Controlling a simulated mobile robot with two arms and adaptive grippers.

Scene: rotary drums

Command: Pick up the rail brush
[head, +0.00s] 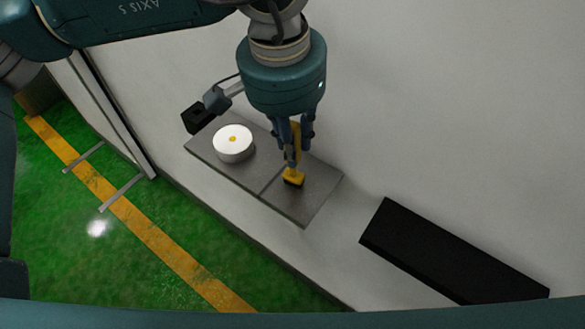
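The rail brush (293,178) is yellow with a dark underside and an upright yellow handle. It stands at the right part of a grey plate (313,205), and its dark base looks to be on or just above the plate. My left gripper (294,150) points down over it, with its fingers close on both sides of the handle. It looks shut on the handle, though the fingers partly hide the contact. My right gripper is not in view.
A white round disc (233,143) with a yellow centre sits on the plate's left part. A long black block (450,252) lies on the pale surface to the right. Green floor (60,220) with a yellow line lies beyond the surface's edge at lower left.

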